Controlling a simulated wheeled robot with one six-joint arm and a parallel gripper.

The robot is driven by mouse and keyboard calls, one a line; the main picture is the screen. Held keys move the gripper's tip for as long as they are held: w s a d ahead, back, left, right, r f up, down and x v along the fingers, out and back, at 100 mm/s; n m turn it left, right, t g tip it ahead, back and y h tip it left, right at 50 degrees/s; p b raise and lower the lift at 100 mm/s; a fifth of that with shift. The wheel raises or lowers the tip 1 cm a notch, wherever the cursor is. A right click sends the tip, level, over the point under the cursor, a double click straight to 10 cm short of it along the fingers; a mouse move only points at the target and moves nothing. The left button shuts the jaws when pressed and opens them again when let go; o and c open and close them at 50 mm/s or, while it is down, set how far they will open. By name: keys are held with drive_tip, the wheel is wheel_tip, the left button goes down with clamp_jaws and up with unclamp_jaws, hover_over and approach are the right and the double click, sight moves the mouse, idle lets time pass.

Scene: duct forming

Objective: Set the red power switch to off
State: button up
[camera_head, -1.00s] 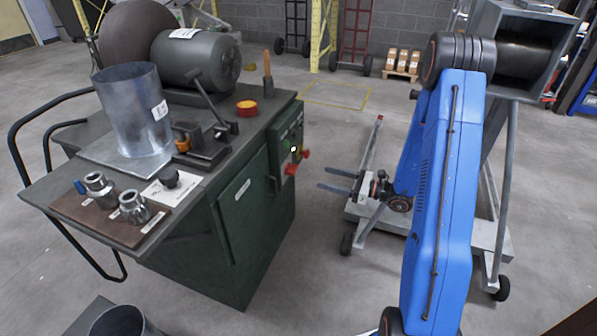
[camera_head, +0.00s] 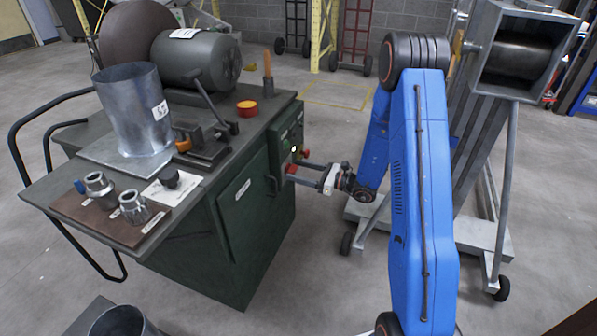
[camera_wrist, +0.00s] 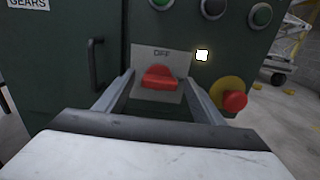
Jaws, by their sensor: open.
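The red power switch (camera_wrist: 159,77) is on a light plate on the front of the green machine cabinet, with the word OFF above it. Any lettering below is hidden. My gripper (camera_wrist: 159,84) is open, with one finger on each side of the switch; I cannot tell whether either finger touches it. In the head view my gripper (camera_head: 300,174) points left at the cabinet's panel, and the red switch (camera_head: 291,168) shows at its fingertips.
A red mushroom button (camera_wrist: 235,101) on a yellow base sits right of the switch, close to the right finger. A lit white lamp (camera_wrist: 202,55) and round buttons are above. A cabinet door handle (camera_wrist: 95,62) is to the left. A grey wheeled stand (camera_head: 480,228) is behind my arm.

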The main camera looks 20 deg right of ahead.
drive_tip(key=shift+c, duration=0.2)
drive_tip(key=c, duration=1)
drive_tip(key=shift+n, duration=0.4)
drive_tip(key=n, duration=0.3)
drive_tip(key=shift+a+n, duration=0.1)
drive_tip(key=shift+n, duration=0.2)
drive_tip(key=n, duration=0.4)
drive_tip(key=shift+s+n, duration=0.15)
drive_tip(key=shift+n, duration=0.15)
drive_tip(key=n, duration=0.8)
drive_tip(key=shift+s+a+f+n, duration=0.1)
drive_tip(key=shift+s+f+n, duration=0.05)
drive_tip(key=shift+n, duration=0.45)
